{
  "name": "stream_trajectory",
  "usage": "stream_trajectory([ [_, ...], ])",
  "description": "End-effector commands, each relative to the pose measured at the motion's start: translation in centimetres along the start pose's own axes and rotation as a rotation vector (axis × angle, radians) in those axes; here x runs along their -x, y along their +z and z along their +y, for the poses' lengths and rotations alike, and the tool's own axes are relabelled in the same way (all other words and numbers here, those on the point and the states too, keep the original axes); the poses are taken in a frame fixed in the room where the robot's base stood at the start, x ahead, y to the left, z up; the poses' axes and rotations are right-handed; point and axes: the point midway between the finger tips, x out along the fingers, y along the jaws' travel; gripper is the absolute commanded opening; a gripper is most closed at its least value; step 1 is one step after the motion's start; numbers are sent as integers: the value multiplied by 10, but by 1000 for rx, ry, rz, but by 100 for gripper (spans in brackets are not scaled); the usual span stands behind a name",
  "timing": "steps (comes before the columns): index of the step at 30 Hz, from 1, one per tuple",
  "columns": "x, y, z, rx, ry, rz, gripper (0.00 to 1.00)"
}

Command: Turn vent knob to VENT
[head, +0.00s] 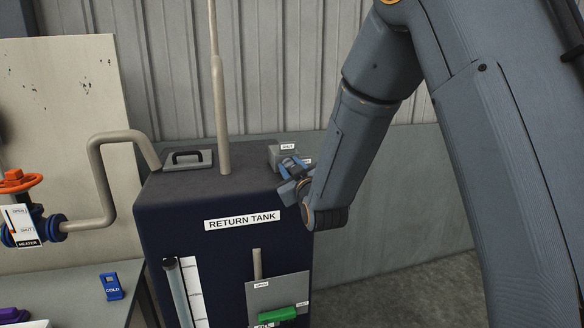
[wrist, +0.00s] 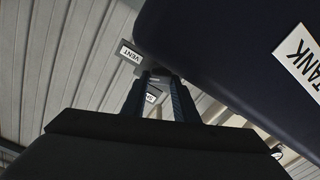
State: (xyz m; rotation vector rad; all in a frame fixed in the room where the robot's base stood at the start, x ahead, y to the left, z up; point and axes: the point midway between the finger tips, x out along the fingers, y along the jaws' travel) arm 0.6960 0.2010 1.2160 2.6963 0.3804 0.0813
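The vent box is a small grey block (head: 282,155) on the top right corner of the dark return tank (head: 175,215). It carries small white labels. A second label (wrist: 150,97) shows partly between the fingers and is unreadable. My gripper (head: 290,178) is at the tank's top right corner, close to the vent box. In the wrist view its fingers (wrist: 160,78) stand apart with a gap between them. The vent knob is not clearly seen, and contact cannot be told.
A pipe (head: 220,110) rises from the tank top, beside a hatch with a black handle (head: 188,155). The tank front has a sight gauge (head: 180,290) and a plate with a green handle (head: 283,314). An orange valve wheel (head: 18,181) is at the left.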

Motion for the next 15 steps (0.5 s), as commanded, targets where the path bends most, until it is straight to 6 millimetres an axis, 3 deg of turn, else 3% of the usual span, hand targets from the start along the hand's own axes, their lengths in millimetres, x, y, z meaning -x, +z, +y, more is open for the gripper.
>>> stream_trajectory([
  [1, 0, 0, 0, 0, 0, 0, 17],
  [3, 0, 0, 0, 0, 1, 0, 5],
  [8, 0, 0, 0, -17, 1, 1, 5],
  [15, -1, 3, 1, -195, 1, 2, 5],
])
